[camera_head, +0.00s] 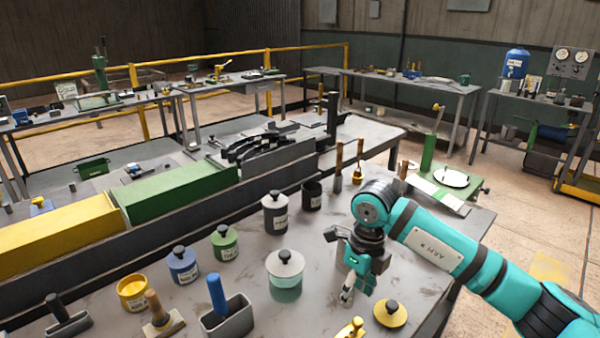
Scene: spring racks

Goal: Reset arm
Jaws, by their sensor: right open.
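My right arm, teal with dark joints, comes in from the lower right of the head view. Its gripper (347,292) points down over the grey workbench (315,310), to the right of a white-and-green lidded jar (285,272) and left of a yellow disc with a black knob (390,313). The gripper is open and nothing shows between its fingers. I cannot tell how far its tips are above the bench. My left gripper is not in view.
Lidded pots stand on the bench: grey (275,214), green (224,243), blue (183,266). An open yellow pot (133,293) and a grey holder with a blue handle (230,318) stand nearer. Long green (180,190) and yellow (55,240) boxes line the back.

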